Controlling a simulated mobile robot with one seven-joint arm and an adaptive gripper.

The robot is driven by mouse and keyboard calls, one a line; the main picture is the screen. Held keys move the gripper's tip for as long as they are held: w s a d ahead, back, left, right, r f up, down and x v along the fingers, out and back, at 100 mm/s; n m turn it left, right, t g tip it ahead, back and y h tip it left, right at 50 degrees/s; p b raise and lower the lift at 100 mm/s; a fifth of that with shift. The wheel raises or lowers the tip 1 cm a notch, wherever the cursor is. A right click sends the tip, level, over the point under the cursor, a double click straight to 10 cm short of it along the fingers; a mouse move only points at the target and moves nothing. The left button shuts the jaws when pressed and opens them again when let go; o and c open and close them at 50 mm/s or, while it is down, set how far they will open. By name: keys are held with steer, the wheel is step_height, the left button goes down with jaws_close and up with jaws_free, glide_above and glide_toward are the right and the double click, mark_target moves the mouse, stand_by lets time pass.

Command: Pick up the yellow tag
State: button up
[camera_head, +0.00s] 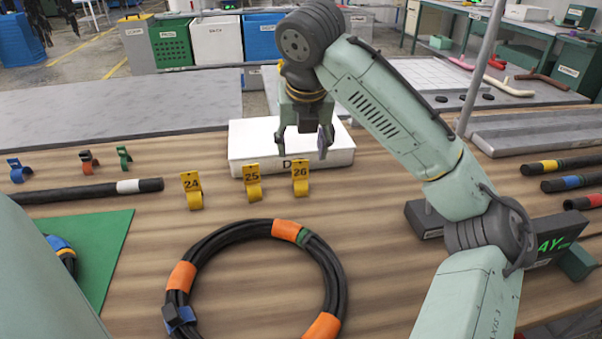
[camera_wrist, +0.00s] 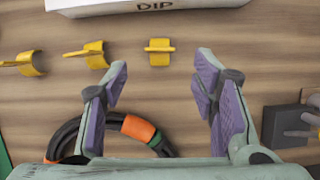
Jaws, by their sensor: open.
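Three yellow tags stand in a row on the wooden table: tag 24 (camera_head: 192,190) at left, tag 25 (camera_head: 253,183) in the middle and tag 26 (camera_head: 300,178) at right. The task's words do not tell them apart. The wrist view shows tag 24 (camera_wrist: 28,64), tag 25 (camera_wrist: 90,54) and tag 26 (camera_wrist: 159,52) near its top. My gripper (camera_head: 302,142) is open and empty, above the table by the white box. In the wrist view my gripper's fingers (camera_wrist: 162,74) point toward tag 26, which lies just beyond the tips, between their lines.
A white box (camera_head: 245,148) marked DIP stands behind the tags. A black hose coil with orange bands (camera_head: 183,275) lies in front. A dark hose (camera_head: 80,193) and small blue, brown and green clips (camera_head: 88,161) are at left. Bare wood surrounds the tags.

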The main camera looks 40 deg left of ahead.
mark_target(300, 163)
steer(key=p+x, duration=0.1)
steer(key=x, duration=0.6)
steer(key=shift+w+a+f, duration=0.2)
steer(key=shift+c, duration=0.3)
steer(key=c, duration=0.9)
steer(key=shift+o, duration=0.2)
step_height(300, 163, up, 10)
steer(key=shift+r+b, duration=0.1)
steer(key=shift+b, duration=0.2)
steer(key=shift+o, duration=1.3)
steer(key=c, duration=0.6)
